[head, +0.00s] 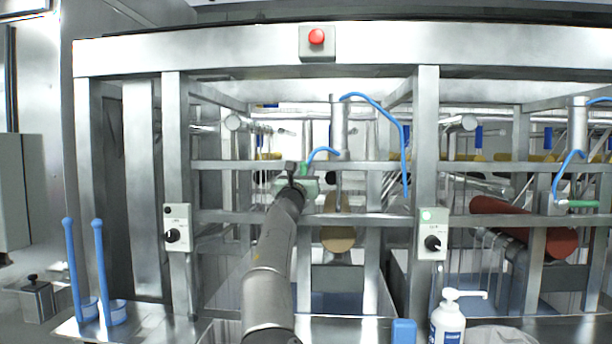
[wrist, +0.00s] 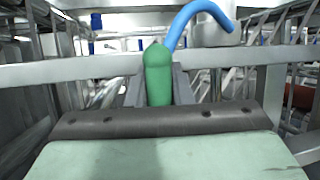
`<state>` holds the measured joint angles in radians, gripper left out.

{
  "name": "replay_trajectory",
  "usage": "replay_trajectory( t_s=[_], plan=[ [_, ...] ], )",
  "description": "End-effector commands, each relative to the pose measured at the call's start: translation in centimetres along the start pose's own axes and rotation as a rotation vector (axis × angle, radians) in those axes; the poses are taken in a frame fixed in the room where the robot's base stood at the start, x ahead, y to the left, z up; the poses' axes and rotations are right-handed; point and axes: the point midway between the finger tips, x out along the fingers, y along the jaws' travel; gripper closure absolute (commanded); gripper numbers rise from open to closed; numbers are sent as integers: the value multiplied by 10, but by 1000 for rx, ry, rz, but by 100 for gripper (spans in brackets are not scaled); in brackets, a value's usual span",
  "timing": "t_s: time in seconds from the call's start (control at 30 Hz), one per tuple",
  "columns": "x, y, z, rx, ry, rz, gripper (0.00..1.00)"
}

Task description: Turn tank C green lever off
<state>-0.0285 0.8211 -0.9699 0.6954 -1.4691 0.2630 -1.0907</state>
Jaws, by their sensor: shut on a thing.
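A green lever (wrist: 158,72) stands upright in the middle of the wrist view, with a blue hose curving up behind it. My gripper (wrist: 158,92) has a grey finger on each side of this lever and is shut on it. In the head view my gripper (head: 303,178) is at the middle rails of the frame, left of a vertical metal cylinder (head: 339,128) with a blue hose. Only a small green bit of the lever (head: 304,168) shows there. No tank label can be read. A second green lever (head: 583,203) lies horizontal at the far right.
Metal rails (head: 390,167) and posts stand close around my arm. Two switch boxes, left (head: 177,227) and right (head: 432,233), sit on posts. A white pump bottle (head: 448,322) and blue block (head: 404,331) stand at the front. Blue-handled ladles (head: 75,262) stand at left.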

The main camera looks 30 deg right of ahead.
Motion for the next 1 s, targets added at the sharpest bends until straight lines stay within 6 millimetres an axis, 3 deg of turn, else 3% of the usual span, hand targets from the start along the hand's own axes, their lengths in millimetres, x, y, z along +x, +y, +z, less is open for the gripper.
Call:
replay_trajectory(
  t_s=[0.07,0.1,0.4,0.57,1.0],
  plan=[
    [0,1,0,-4,0,2,100],
    [0,1,0,-4,0,2,72],
    [-1,1,0,-1,0,1,71],
    [-12,2,-3,0,-1,2,71],
    [-97,2,-9,5,1,5,71]
  ],
)
